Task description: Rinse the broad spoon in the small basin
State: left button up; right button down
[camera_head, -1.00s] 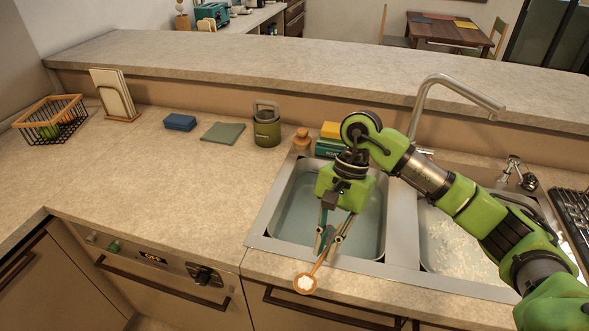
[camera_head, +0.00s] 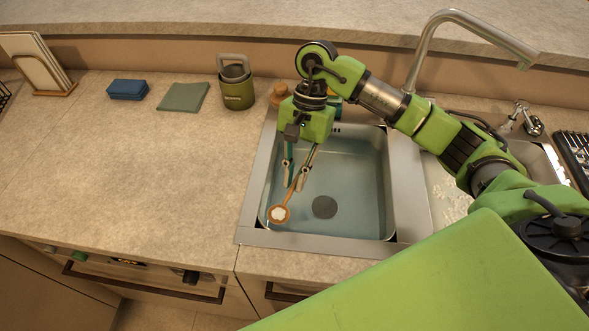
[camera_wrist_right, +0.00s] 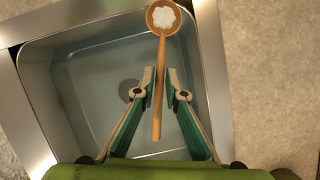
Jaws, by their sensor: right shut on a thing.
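The broad spoon is wooden, with white stuff in its bowl (camera_head: 279,213). My right gripper (camera_head: 297,182) is shut on its handle and holds it over the left part of the small basin (camera_head: 360,205). In the right wrist view the spoon (camera_wrist_right: 163,20) has its bowl at the top, near the basin's rim, and its handle between the fingertips (camera_wrist_right: 161,92). The basin holds clear bluish water, with a dark round drain at the bottom. I cannot tell whether the spoon touches the water. My left gripper is not in view.
A second basin (camera_head: 450,205) with white foam lies to the right, partly behind my arm. A tall faucet (camera_head: 425,50) stands behind. The counter's front left is clear.

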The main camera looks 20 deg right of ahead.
notch_tip(320, 180, down, 4)
jog(key=shift+f+b, duration=0.1)
jog(key=shift+b, duration=0.65)
notch_tip(320, 180, down, 4)
jog(key=shift+f+b, duration=0.15)
jog(key=shift+b, duration=0.7)
jog(key=shift+f, duration=0.65)
pick_arm(q)
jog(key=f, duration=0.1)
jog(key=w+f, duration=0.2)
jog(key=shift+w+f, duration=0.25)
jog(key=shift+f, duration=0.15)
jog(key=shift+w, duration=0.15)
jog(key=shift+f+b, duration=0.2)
jog(key=shift+b, duration=0.25)
pick_arm(e)
jog(key=shift+r, duration=0.25)
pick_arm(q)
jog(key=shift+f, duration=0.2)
pick_arm(e)
jog(key=shift+f, duration=0.1)
jog(key=shift+f+b, duration=0.2)
jog(key=shift+b, duration=0.5)
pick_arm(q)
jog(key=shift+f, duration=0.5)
